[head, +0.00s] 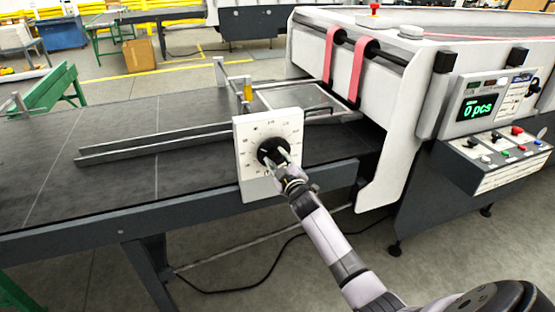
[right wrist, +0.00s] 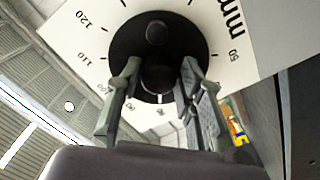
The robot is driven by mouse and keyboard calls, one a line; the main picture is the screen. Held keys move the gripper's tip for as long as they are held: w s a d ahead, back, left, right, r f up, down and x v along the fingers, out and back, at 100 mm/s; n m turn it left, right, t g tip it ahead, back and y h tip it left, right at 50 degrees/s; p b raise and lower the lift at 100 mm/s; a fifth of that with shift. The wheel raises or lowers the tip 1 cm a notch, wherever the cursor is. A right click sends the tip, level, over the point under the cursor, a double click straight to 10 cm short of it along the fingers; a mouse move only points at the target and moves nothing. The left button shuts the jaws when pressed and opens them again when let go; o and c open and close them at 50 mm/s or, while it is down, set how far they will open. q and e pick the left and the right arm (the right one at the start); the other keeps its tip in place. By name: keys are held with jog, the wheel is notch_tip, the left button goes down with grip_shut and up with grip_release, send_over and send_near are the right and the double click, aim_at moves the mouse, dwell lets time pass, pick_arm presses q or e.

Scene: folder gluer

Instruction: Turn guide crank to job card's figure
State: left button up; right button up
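The guide crank (head: 270,150) is a black round disc on a white dial plate (head: 285,119) at the front edge of the feed table. In the right wrist view the black disc (right wrist: 185,45) has two round raised parts, with scale figures such as 120, 110 and 50 and "mm" around it. My right gripper (head: 280,163) is at the disc. Its two fingers (right wrist: 158,75) stand apart on either side of the lower raised part, with narrow gaps seeming to show. My left gripper is out of view. I cannot make out a job card.
Two metal guide rails (head: 150,148) lie on the dark feed table (head: 60,190). The white machine body (head: 400,125) with red belts stands to the right. A cable lies on the floor below.

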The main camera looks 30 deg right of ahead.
jog(key=shift+o, duration=1.2)
jog(key=shift+r, duration=0.1)
jog(key=shift+s, duration=0.1)
jog(key=v, duration=1.1)
jog(key=shift+s+a, duration=0.2)
jog(key=shift+s, duration=0.2)
